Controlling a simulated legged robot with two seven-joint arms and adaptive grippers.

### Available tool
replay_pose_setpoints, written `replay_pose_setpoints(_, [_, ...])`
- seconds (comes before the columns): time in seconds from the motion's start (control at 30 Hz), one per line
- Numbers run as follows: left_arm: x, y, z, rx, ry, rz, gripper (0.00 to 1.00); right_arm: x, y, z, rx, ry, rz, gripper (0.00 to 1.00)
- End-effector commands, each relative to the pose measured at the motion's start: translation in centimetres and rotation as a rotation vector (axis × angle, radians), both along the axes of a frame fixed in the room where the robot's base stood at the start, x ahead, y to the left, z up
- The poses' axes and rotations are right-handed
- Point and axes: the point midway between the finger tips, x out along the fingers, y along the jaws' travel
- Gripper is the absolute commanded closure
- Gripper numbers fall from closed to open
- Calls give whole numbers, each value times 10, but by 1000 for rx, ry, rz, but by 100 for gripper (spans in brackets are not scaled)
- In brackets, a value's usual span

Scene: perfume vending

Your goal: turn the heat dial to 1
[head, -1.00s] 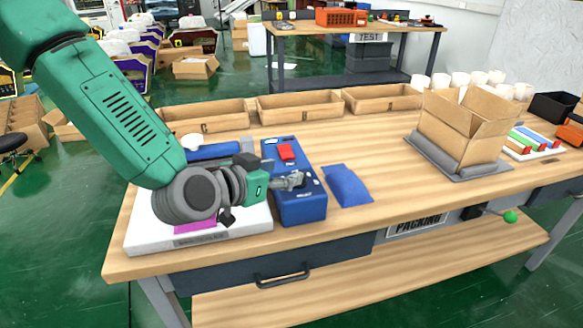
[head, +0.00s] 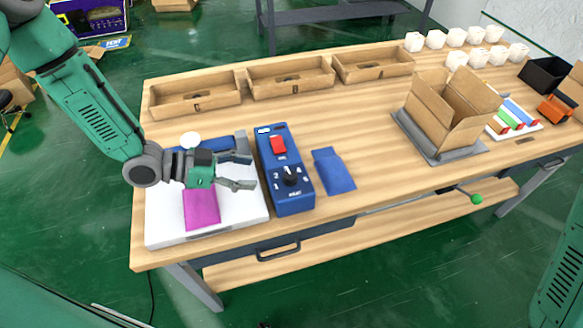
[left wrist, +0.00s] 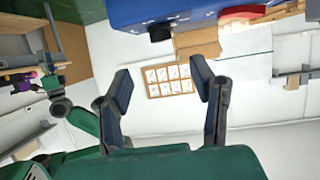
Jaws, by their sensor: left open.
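The blue heat box (head: 284,200) stands on the table with a red switch (head: 278,145) and a black dial (head: 291,178) on its face. Numbers ring the dial; which one it points at is too small to tell. My left gripper (head: 247,172) is open and empty, left of the dial, over the white device's right side. In the left wrist view the open fingers (left wrist: 160,82) have nothing between them. The blue box (left wrist: 190,12) crosses the top there, with part of the red switch (left wrist: 243,12) and a black knob-like part (left wrist: 160,34). My right gripper is out of view.
A white device (head: 240,213) with a magenta piece (head: 202,208) lies under my left gripper. A blue pouch (head: 333,171) lies right of the box. The table's middle is clear.

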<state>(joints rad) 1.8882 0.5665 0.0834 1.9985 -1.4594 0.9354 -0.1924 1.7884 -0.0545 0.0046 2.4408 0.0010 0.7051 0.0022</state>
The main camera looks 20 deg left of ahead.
Motion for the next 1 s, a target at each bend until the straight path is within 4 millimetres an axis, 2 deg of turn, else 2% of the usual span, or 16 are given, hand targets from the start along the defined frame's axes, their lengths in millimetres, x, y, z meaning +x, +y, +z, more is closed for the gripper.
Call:
replay_pose_setpoints(0.3, [31, -53, -27, -3, 1, 0, 49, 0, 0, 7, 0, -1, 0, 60])
replay_pose_setpoints(0.5, [46, -78, -38, -3, -1, 0, 49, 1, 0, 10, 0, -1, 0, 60])
replay_pose_setpoints(0.7, [53, -89, -43, -2, -1, 2, 49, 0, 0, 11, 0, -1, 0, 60])
replay_pose_setpoints(0.97, [53, -90, -44, -4, -2, 2, 49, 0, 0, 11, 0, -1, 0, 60])
replay_pose_setpoints(1.0, [53, -90, -44, -4, -2, 2, 56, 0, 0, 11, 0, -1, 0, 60])
